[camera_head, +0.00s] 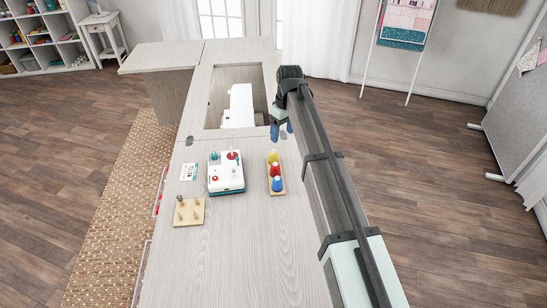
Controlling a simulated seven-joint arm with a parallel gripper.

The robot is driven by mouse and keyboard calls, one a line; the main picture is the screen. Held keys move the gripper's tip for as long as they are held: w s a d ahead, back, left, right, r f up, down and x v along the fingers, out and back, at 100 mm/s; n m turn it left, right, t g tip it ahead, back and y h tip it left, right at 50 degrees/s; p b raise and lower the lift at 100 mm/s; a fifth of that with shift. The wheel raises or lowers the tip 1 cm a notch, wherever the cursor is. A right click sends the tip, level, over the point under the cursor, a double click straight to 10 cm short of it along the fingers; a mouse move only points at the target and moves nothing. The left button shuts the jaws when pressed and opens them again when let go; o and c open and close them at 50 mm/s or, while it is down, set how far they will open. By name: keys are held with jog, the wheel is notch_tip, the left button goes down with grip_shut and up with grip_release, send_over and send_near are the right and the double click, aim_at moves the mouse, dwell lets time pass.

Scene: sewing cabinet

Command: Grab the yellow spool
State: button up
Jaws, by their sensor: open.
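The yellow spool (272,156) stands at the far end of a small wooden rack (281,181) on the cabinet top. A red spool (275,169) and a blue spool (277,184) stand nearer on the same rack. My gripper (282,132) is open and empty, its fingers pointing down, beyond and slightly right of the yellow spool. The gap between them shows, but the exact height of the fingers above the cabinet top is hard to tell.
A white and teal machine (226,178) stands left of the rack. A wooden peg board (189,211) and a card (188,171) lie further left. Behind, a white sewing machine (239,106) sits in the cabinet opening. The near cabinet top (235,265) is clear.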

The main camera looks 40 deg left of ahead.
aim_at(273, 153)
notch_tip(273, 153, up, 3)
jog(key=s+a+n, duration=0.2)
jog(key=s, duration=0.1)
jog(key=shift+m+h, duration=0.3)
jog(key=f, duration=0.8)
jog(key=shift+w+a, duration=0.1)
jog(key=shift+a, duration=0.1)
jog(key=shift+w+d+f, duration=0.1)
jog(key=shift+w+f, duration=0.05)
jog(key=shift+f, duration=1.2)
jog(key=shift+w+f, duration=0.1)
jog(key=shift+f, duration=1.25)
jog(key=c, duration=1.1)
jog(key=shift+r, duration=0.1)
jog(key=shift+c, duration=0.2)
